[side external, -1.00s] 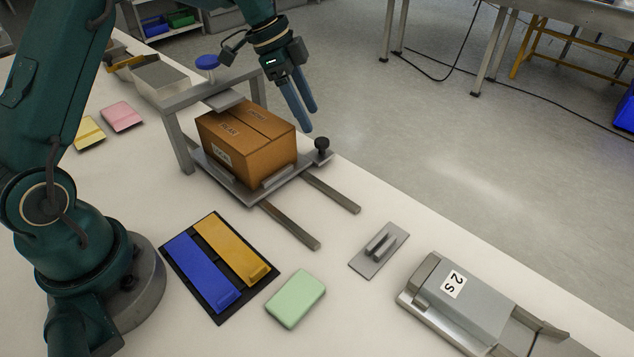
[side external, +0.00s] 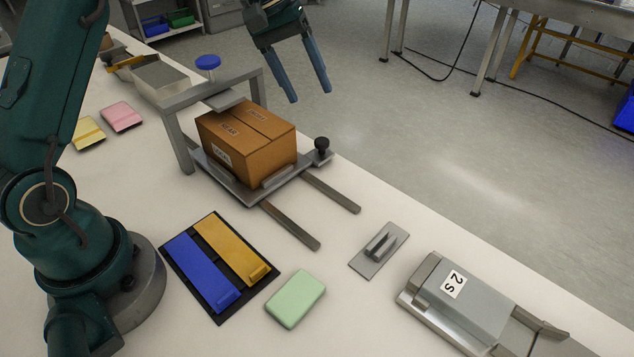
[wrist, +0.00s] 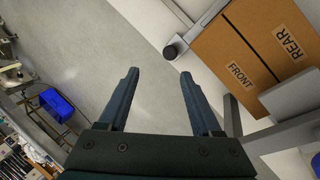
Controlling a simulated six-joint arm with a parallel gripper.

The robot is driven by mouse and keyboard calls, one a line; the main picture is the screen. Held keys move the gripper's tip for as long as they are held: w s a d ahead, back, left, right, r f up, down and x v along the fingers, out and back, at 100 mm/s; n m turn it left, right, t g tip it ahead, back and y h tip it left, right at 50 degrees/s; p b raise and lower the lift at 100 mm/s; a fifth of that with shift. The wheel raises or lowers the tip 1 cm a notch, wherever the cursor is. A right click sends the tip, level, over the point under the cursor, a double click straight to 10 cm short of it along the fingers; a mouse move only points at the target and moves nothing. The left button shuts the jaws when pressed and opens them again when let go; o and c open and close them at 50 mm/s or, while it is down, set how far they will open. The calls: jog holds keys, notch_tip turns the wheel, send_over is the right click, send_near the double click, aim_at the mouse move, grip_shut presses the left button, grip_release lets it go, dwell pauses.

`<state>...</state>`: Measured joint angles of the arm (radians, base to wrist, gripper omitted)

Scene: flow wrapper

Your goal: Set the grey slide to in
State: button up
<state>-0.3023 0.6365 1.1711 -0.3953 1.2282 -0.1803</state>
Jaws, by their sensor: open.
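A grey slide plate (side external: 232,184) sits on two rails (side external: 290,226) and carries a brown cardboard box (side external: 245,142). It lies at the frame end of the rails, partly under a grey frame (side external: 177,139) with a blue knob (side external: 208,62). A black knob (side external: 322,144) stands at the plate's far right corner; it also shows in the wrist view (wrist: 172,51). My gripper (side external: 310,96) is open and empty, raised above and beyond the black knob, apart from everything. In the wrist view my gripper (wrist: 160,75) has its fingers spread over the floor.
A grey plate with a handle (side external: 379,250), a green block (side external: 296,298) and blue and yellow sliders (side external: 203,270) lie in front. A grey unit marked 2S (side external: 466,298) stands at right. Open floor lies beyond the table edge.

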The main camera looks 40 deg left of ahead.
jog(key=n, duration=1.8)
send_over(321, 140)
jog(key=s+a, duration=0.2)
notch_tip(321, 140, down, 5)
jog(key=shift+x, duration=2.6)
jog(key=shift+w+a, duration=0.15)
jog(key=shift+a, duration=0.05)
jog(key=shift+c, duration=0.3)
grip_shut()
